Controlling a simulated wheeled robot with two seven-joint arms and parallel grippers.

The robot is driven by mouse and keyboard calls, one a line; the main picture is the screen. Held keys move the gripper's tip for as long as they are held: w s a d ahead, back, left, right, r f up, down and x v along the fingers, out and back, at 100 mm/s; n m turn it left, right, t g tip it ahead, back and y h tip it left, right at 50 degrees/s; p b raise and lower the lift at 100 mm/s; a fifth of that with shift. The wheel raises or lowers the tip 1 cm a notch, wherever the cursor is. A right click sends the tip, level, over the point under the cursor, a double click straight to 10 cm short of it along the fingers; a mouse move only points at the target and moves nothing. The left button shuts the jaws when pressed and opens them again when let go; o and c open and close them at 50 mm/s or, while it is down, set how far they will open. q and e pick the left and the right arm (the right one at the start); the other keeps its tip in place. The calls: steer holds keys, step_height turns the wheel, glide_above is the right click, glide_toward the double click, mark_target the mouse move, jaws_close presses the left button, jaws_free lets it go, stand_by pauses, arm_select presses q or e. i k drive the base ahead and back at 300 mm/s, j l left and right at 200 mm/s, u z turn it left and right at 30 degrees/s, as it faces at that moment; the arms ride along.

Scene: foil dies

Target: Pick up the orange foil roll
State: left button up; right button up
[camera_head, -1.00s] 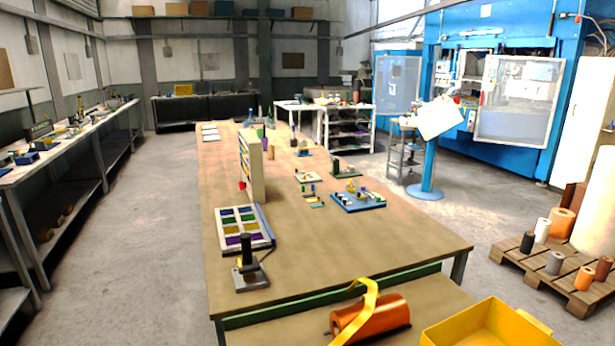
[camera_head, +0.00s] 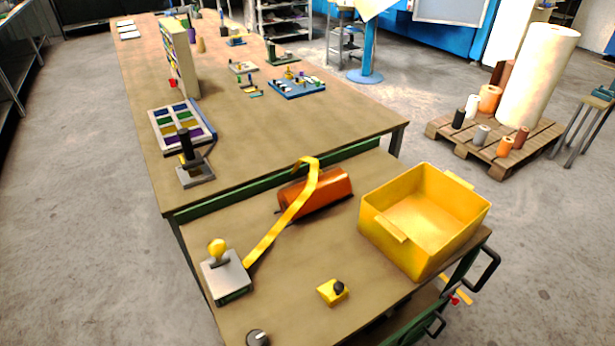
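An orange roll (camera_head: 330,193) lies on its side on the near wooden cart top, close to its far edge. A yellow strip (camera_head: 284,228) passes over the roll and runs down to a grey metal block with a yellow knob (camera_head: 226,277). More orange rolls, one larger (camera_head: 489,98) and one smaller (camera_head: 506,147), stand upright on the pallet at the right. I cannot tell from the picture which of them is the foil roll. Neither of my grippers shows in this view.
An open, empty yellow bin (camera_head: 424,222) stands right of the roll. A small yellow block with a black knob (camera_head: 333,292) sits in front. The long workbench (camera_head: 300,130) lies behind the cart. A wooden pallet (camera_head: 440,133) with several rolls stands on the floor.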

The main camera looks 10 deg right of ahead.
mark_target(332, 186)
steer(key=l+u, duration=0.2)
steer(key=l, duration=1.85)
